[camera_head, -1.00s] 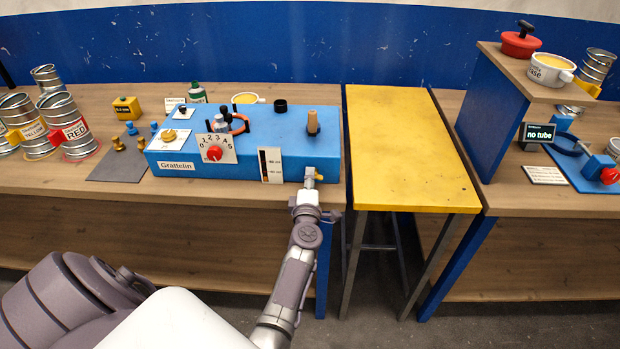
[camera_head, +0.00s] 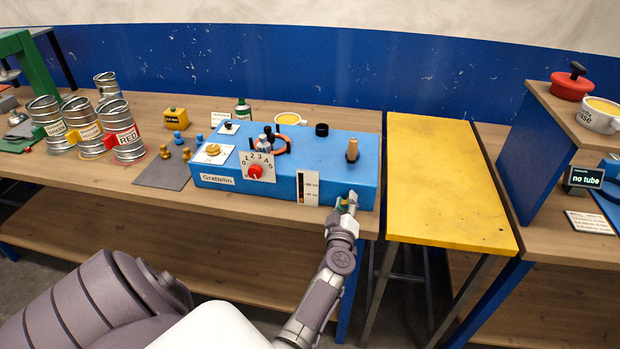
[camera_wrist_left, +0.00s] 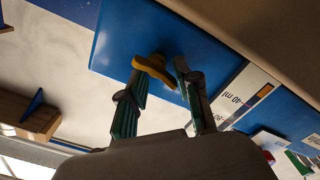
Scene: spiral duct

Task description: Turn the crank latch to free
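The blue Grattelin box (camera_head: 290,190) stands on the wooden bench. A small yellow crank-like handle (camera_wrist_left: 152,69), which I take for the crank latch, sticks out of the box's blue face in the left wrist view. In the head view my gripper mostly hides it, low at the right end of the front face. My left gripper (camera_head: 347,201) is at that spot. In the left wrist view its fingers (camera_wrist_left: 166,80) are apart, with the yellow handle at and between the tips. I cannot tell whether they touch it. My right gripper is not in view.
The box carries a red dial (camera_head: 255,172), a white gauge strip (camera_head: 308,188) and a wooden peg (camera_head: 352,149). A yellow table (camera_head: 440,180) stands to the right, a gap between. Labelled metal cans (camera_head: 122,135) stand at left. A "no tube" display (camera_head: 585,178) is far right.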

